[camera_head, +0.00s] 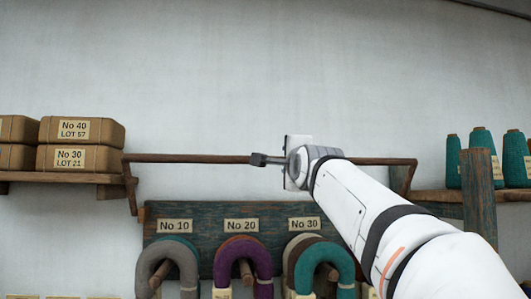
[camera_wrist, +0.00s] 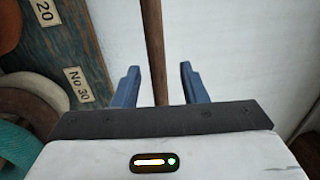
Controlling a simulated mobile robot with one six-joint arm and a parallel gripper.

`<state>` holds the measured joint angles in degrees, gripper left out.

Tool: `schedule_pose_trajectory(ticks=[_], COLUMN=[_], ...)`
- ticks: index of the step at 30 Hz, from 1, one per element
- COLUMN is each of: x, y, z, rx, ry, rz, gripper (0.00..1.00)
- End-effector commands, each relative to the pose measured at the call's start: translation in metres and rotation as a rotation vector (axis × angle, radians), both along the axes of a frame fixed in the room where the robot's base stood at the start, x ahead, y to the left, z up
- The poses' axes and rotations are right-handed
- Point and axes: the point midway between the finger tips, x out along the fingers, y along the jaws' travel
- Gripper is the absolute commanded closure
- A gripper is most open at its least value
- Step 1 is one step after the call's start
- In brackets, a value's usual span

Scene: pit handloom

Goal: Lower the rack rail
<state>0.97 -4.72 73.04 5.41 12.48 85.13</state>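The rack rail (camera_head: 190,158) is a thin brown wooden bar running level across the wall between two wooden brackets, above the board of yarn hanks. My gripper (camera_head: 258,160) is at the rail's middle, and my arm covers part of the rail to its right. In the wrist view the rail (camera_wrist: 152,40) runs between the two blue fingers of my gripper (camera_wrist: 160,72). The fingers are apart, with a visible gap on each side of the rail. The rail passes out of sight behind the dark edge of the gripper body.
Below the rail, a weathered blue board (camera_head: 190,212) carries yarn hanks on pegs, labelled No 10, No 20 and No 30. Wrapped packages (camera_head: 84,131) sit on a shelf at left. Teal cones (camera_head: 483,150) stand on a right shelf. The wall above is clear.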

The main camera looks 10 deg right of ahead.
Motion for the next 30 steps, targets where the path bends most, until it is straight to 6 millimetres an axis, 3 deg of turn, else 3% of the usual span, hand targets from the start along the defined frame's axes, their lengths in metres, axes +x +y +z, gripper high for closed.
schedule_pose_trajectory(ticks=[3,9,20,30], x=[0.021,0.046,0.053,0.053], y=[0.000,0.000,0.000,-0.001], z=[0.007,0.010,0.008,0.008], rx=[-0.001,-0.003,-0.004,-0.004], ry=[0.003,0.002,0.002,0.001], rz=[0.000,0.000,-0.002,-0.003], gripper=[0.61,0.61,0.61,0.87])
